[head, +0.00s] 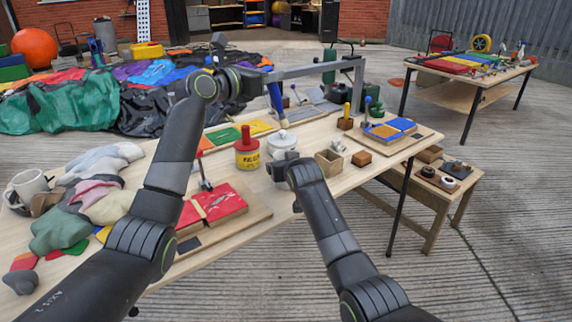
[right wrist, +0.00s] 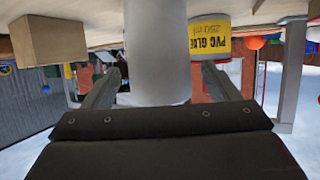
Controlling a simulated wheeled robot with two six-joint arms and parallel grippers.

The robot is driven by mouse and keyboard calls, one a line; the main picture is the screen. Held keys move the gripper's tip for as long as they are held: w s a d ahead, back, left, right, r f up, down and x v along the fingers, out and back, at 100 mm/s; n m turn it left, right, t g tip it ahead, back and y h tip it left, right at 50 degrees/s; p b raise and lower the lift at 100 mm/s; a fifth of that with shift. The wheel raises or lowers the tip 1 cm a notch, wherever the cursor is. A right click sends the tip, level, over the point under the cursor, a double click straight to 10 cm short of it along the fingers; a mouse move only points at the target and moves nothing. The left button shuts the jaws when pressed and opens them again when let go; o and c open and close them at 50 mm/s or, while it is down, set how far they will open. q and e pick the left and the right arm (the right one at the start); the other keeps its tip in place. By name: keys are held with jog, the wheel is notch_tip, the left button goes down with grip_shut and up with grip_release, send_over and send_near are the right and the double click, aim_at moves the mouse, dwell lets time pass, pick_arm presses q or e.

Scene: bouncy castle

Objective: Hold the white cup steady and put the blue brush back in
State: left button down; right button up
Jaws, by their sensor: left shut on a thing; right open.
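The white cup (head: 281,144) stands upright on the wooden table, right of the red-topped glue tin. My right gripper (head: 284,160) is at its near side. In the right wrist view, which is upside down, the cup (right wrist: 157,45) lies between the two open fingers, with no clear grip on it. My left gripper (head: 264,76) is shut on the blue brush (head: 276,100) and holds it steeply tilted, above and behind the cup. The brush's lower end is near the cup's top in the picture; I cannot tell the gap.
The glue tin (head: 247,150) stands close left of the cup; its yellow label (right wrist: 210,42) shows beside a finger. A small wooden box (head: 329,162) stands to the right. A red clamp board (head: 220,205) and crumpled cloths (head: 95,195) lie to the left.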

jog(key=shift+w+f, duration=0.1)
jog(key=shift+w, duration=0.2)
jog(key=shift+a, duration=0.1)
jog(key=c, duration=1.1)
pick_arm(q)
jog(key=shift+w+d, duration=0.25)
pick_arm(e)
jog(key=shift+c, duration=0.2)
pick_arm(q)
jog(key=w+d+f+y, duration=0.1)
jog(key=y, duration=0.1)
jog(key=w+d+f+n+g+y, duration=0.1)
jog(key=w+d+f+y, duration=0.1)
jog(key=shift+w+n+g, duration=0.15)
jog(key=shift+n+g, duration=0.15)
jog(key=shift+d+f+y, duration=0.15)
jog(key=shift+f+y, duration=0.05)
jog(key=shift+y, duration=0.1)
jog(key=shift+f, duration=1.8)
